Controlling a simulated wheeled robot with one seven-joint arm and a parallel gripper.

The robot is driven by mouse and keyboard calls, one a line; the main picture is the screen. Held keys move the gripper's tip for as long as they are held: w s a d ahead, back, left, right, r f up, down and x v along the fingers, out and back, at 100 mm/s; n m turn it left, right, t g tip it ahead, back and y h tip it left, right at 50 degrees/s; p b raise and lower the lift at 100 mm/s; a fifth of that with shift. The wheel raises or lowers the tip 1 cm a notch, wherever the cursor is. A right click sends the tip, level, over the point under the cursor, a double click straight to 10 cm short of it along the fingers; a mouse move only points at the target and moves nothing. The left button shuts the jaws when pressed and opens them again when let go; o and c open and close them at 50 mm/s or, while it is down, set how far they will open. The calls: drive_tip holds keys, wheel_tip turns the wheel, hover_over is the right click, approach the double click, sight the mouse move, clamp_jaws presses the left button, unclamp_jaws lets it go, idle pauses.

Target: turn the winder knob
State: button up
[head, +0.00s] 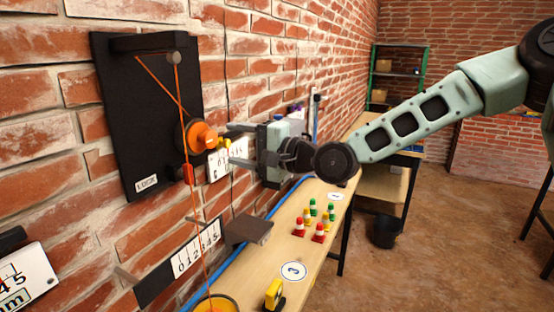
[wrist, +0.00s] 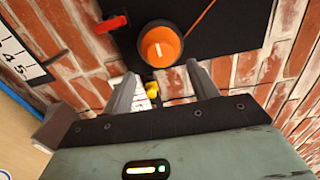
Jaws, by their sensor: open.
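The orange winder knob (head: 203,136) sticks out from the lower right part of a black board (head: 140,95) on the brick wall. In the wrist view, the knob (wrist: 160,46) shows a white line on its face. My gripper (head: 230,142) is open in front of the knob, its fingers pointing at the wall. In the wrist view, the two fingers (wrist: 160,82) are spread, with the knob just beyond their tips, roughly centred and apart from them. An orange cord (head: 160,85) runs from a grey peg (head: 174,57) to the winder.
A red piece (head: 187,173) sits by the cord below the knob. A small yellow part (head: 224,143) shows near the fingers. A number scale (head: 196,250) is on the wall.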

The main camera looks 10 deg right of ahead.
drive_tip(key=b+v, duration=0.1)
drive_tip(key=v, duration=0.8)
drive_tip(key=shift+s+d, duration=0.15)
drive_tip(key=s+a+f+n+g+h+b, duration=0.1)
drive_tip(key=s+a+f+n+g+h, duration=0.1)
drive_tip(key=s+f+n, duration=0.3)
drive_tip(key=s+a+f+g+h, duration=0.1)
drive_tip(key=s+f+g+h, duration=0.2)
drive_tip(key=f, duration=0.5)
drive_tip(key=s+a+f+n+g+h+b, duration=0.1)
drive_tip(key=s+a+f+n+g+h, duration=0.15)
drive_tip(key=f, duration=0.35)
drive_tip(key=s+d+n+g+h, duration=0.1)
drive_tip(key=s+d+n+h, duration=0.2)
drive_tip(key=s, duration=0.6)
drive_tip(key=s+d+n+g+h+b, duration=0.1)
drive_tip(key=s+d+n+g+h, duration=0.1)
drive_tip(key=s+d+n, duration=0.3)
drive_tip(key=s+h, duration=0.1)
drive_tip(key=s, duration=0.3)
drive_tip(key=shift+s, duration=0.25)
